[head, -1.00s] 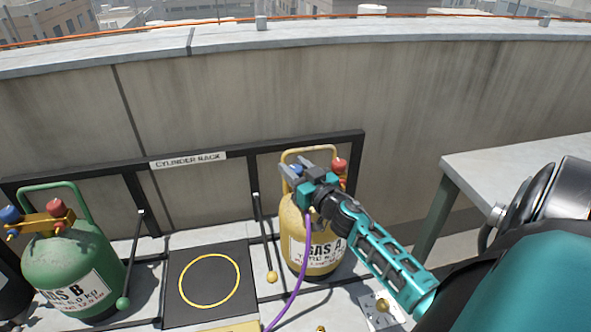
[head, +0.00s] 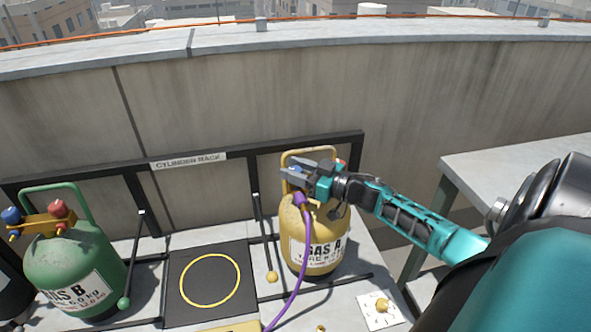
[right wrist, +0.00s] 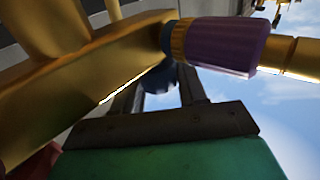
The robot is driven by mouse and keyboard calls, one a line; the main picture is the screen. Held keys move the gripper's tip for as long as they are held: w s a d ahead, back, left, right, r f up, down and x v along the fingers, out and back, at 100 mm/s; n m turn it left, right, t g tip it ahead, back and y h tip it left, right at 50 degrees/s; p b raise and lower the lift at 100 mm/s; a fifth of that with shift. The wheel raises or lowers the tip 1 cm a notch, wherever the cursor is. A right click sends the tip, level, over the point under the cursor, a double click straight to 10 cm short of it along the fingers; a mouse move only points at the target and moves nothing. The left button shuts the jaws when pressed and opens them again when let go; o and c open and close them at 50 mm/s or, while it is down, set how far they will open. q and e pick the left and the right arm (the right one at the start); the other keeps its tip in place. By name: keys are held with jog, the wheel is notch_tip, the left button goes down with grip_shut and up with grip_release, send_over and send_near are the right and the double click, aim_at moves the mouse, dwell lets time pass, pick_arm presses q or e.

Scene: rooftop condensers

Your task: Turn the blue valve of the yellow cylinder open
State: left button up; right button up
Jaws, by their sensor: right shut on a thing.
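The yellow cylinder (head: 318,243), labelled GAS A, stands in the rack right of centre with its handle up. My right gripper (head: 288,174) is at its top, coming from the right, and is shut on the blue valve. In the right wrist view the dark blue knob (right wrist: 158,78) sits between the two fingers, below the brass manifold (right wrist: 90,75). In the head view the gripper mostly hides this knob. The red valve (head: 341,164) shows just behind the gripper. A purple hose (head: 298,250) hangs from the manifold; its purple connector (right wrist: 220,45) is close beside the fingers. My left gripper is not in view.
A green cylinder (head: 75,262), GAS B, with its own blue and red knobs stands at the left. An empty dark pad with a yellow ring (head: 210,281) lies between the cylinders. A grey table (head: 530,180) is at the right; a concrete parapet runs behind the rack.

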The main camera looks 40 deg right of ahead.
jog(key=shift+r, duration=0.1)
jog(key=o, duration=1)
jog(key=shift+w, duration=0.1)
jog(key=shift+c, duration=0.2)
jog(key=v, duration=1.3)
jog(key=shift+p, duration=0.4)
